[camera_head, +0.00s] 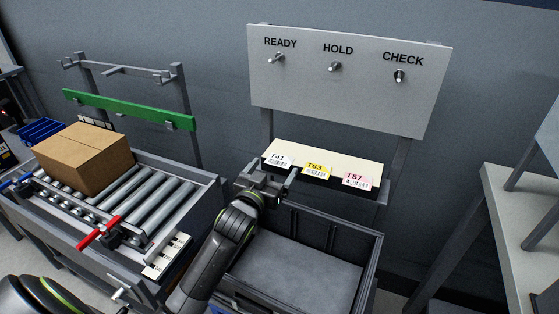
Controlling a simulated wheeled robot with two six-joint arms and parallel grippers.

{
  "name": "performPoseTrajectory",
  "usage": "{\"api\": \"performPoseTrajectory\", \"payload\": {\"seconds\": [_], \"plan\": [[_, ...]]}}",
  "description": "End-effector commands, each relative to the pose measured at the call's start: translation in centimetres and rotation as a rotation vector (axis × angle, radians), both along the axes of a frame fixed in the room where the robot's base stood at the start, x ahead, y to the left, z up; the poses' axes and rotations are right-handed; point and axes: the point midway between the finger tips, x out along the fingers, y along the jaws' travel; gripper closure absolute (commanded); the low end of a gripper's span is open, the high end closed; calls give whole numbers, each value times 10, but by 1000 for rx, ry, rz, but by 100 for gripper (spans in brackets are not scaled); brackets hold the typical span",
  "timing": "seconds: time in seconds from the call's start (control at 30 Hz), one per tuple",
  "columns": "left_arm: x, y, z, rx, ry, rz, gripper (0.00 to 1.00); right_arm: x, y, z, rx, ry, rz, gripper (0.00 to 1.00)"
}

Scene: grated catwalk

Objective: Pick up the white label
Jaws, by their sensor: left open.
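The white label (279,160), marked T41, lies at the left end of a cream shelf (335,160) below the sign board. A yellow label (317,170) marked T63 and a pink label (355,179) marked T57 lie to its right on the same shelf. My left gripper (283,182) is open, just in front of and below the white label. Nothing shows between its fingers, and I cannot tell whether it touches the shelf edge. My right gripper is not in view.
A grey board (345,95) with pegs under READY, HOLD and CHECK stands above the shelf. An open dark bin (372,262) stands below. A roller conveyor (165,195) with a cardboard box (85,158) is at left. A pale table (510,220) stands at right.

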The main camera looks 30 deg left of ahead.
Motion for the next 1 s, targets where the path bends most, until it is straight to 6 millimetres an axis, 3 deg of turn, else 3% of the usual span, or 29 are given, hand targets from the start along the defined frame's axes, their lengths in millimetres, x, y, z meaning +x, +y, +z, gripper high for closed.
{"api": "performPoseTrajectory", "payload": {"seconds": [0.33, 0.7, 1.0], "plan": [[9, 1, 0, 0, 0, 0, 11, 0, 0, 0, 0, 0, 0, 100], [9, 0, 0, 0, 0, 0, 58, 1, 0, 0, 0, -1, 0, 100], [9, 0, 1, 0, -1, 0, 59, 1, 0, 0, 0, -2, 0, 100]]}}
